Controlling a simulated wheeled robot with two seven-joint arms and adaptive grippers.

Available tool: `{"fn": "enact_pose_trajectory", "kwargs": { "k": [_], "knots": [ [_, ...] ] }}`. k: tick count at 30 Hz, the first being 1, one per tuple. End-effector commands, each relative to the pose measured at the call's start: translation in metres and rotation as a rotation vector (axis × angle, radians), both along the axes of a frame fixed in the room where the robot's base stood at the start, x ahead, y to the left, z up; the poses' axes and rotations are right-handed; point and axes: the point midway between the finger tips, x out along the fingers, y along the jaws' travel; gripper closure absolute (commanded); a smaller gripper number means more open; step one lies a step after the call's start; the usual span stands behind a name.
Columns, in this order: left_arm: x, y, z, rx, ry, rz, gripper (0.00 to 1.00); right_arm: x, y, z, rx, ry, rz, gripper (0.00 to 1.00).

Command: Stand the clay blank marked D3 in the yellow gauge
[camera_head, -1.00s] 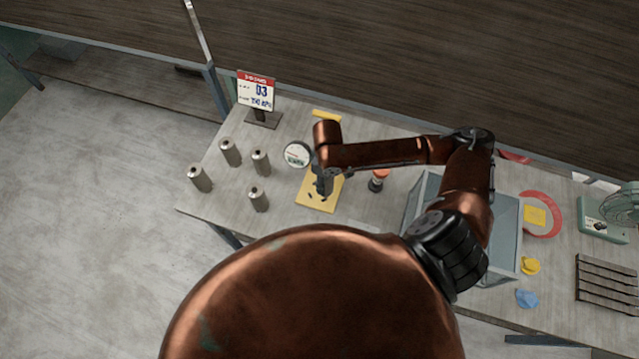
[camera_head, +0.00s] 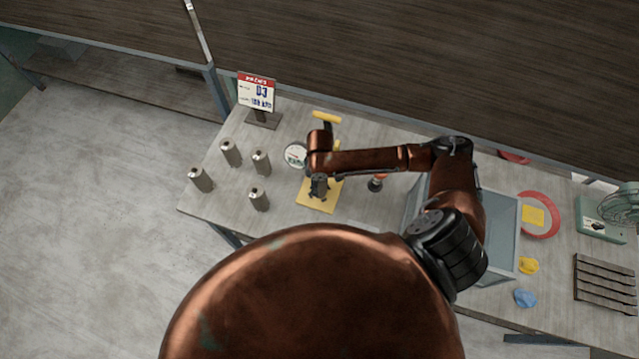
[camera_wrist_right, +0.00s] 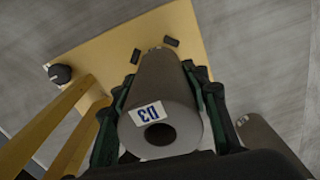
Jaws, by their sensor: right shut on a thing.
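The clay blank marked D3 (camera_wrist_right: 163,95) is a grey cylinder with a hole in its end and a white label with blue letters. My right gripper (camera_wrist_right: 164,78) is shut around it, a finger on each side; in the head view the gripper (camera_head: 318,188) is over the yellow gauge's plate. The yellow gauge (camera_head: 305,200) has a flat plate; in the wrist view the plate (camera_wrist_right: 100,60) shows dark marks beyond the blank, and yellow bars rise at left. I cannot tell whether the blank's far end touches the plate. My left gripper is not in view.
Several grey cylinders (camera_head: 261,162) stand left of the gauge. A sign reading D3 (camera_head: 256,92) stands behind them. A round white dial (camera_head: 296,155) is beside the gauge.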

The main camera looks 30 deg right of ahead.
Motion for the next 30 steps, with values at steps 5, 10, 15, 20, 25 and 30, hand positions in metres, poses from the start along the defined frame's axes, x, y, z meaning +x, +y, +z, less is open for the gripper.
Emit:
{"fn": "enact_pose_trajectory", "kwargs": {
  "k": [5, 10, 15, 20, 25, 30],
  "knots": [
    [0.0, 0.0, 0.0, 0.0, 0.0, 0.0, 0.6, 0.0, 0.0, -0.002, 0.001, 0.001, 0.0, 0.52],
    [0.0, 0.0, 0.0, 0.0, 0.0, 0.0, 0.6, 0.0, 0.0, -0.002, 0.0, 0.0, 0.0, 0.4],
    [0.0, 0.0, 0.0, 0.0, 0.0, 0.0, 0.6, 0.0, 0.0, -0.002, 0.0, 0.0, 0.0, 0.4],
    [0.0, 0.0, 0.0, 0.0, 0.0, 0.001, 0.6, 0.0, 0.0, 0.001, 0.0, -0.001, 0.0, 0.4],
    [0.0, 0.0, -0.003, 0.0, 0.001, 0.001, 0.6, 0.001, 0.0, 0.022, 0.001, -0.004, 0.0, 0.4],
    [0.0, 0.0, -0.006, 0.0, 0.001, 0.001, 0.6, 0.001, 0.0, 0.058, 0.001, -0.004, 0.001, 0.4]
  ]
}}
